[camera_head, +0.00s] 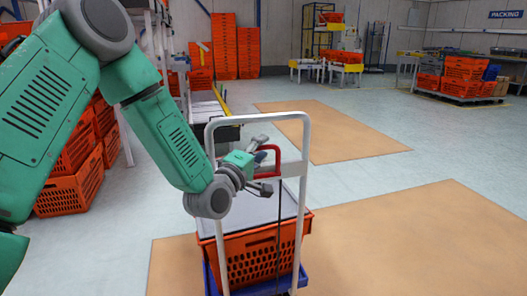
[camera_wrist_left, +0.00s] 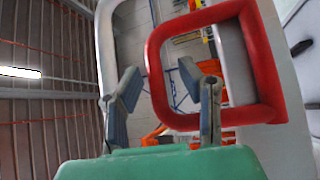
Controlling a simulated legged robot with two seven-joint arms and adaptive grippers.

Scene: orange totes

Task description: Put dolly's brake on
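The dolly is a blue base (camera_head: 262,284) with a tall white handle frame (camera_head: 300,190), and it carries an orange tote (camera_head: 258,258). A red brake handle (camera_head: 272,160) sits on the frame's crossbar, and a black cable hangs below it. My left gripper (camera_head: 264,163) is at the red handle. In the left wrist view the red handle (camera_wrist_left: 152,75) is a large loop, and my left gripper (camera_wrist_left: 163,95) has its two fingers spread apart. One finger overlaps the loop's opening and the other is outside it to the left. My right gripper is not in view.
Stacked orange totes (camera_head: 75,185) stand at the left, beside my left arm. More tote stacks (camera_head: 237,50) and a loaded pallet (camera_head: 462,80) are at the back. The floor right of the dolly is clear, with tan floor patches (camera_head: 400,240).

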